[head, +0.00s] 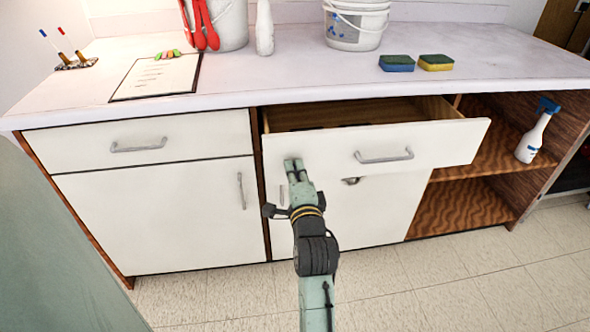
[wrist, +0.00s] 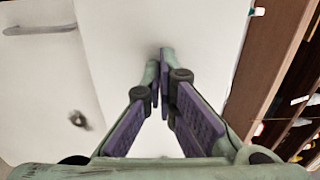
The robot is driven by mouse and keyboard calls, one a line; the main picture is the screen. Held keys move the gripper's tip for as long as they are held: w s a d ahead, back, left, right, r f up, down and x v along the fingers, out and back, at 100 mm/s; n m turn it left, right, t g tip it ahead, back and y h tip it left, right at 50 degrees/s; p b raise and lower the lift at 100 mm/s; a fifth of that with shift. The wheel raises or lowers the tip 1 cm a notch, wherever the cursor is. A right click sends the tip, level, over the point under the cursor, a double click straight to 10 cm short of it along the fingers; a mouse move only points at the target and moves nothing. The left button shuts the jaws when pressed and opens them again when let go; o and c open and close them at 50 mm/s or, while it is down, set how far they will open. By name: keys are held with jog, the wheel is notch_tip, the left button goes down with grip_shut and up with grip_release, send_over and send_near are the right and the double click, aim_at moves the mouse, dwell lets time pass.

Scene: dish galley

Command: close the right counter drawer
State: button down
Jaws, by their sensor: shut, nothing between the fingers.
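The right counter drawer (head: 335,148) stands pulled out under the countertop, its white front angled in the picture and its wooden inside showing behind. Its silver bar handle (head: 384,157) is right of the middle of the front. My gripper (head: 294,164) is shut and empty, with its tips over the left part of the drawer front, left of the handle. In the wrist view the shut fingertips (wrist: 160,62) point at a pale, plain surface. They look close to it, but I cannot tell whether they touch. A grey handle (wrist: 40,28) shows at that view's upper left.
Left of the open drawer are a shut drawer (head: 120,142) and a cupboard door (head: 160,215). Open wooden shelves (head: 465,205) at right hold a spray bottle (head: 537,133). The counter (head: 290,75) bears a clipboard (head: 157,76), buckets and sponges. The tiled floor is clear.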

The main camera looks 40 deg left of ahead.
jog(key=p+x, duration=0.1)
jog(key=x, duration=1.4)
jog(key=shift+d, duration=0.1)
jog(key=shift+w, duration=0.1)
jog(key=shift+r, duration=0.2)
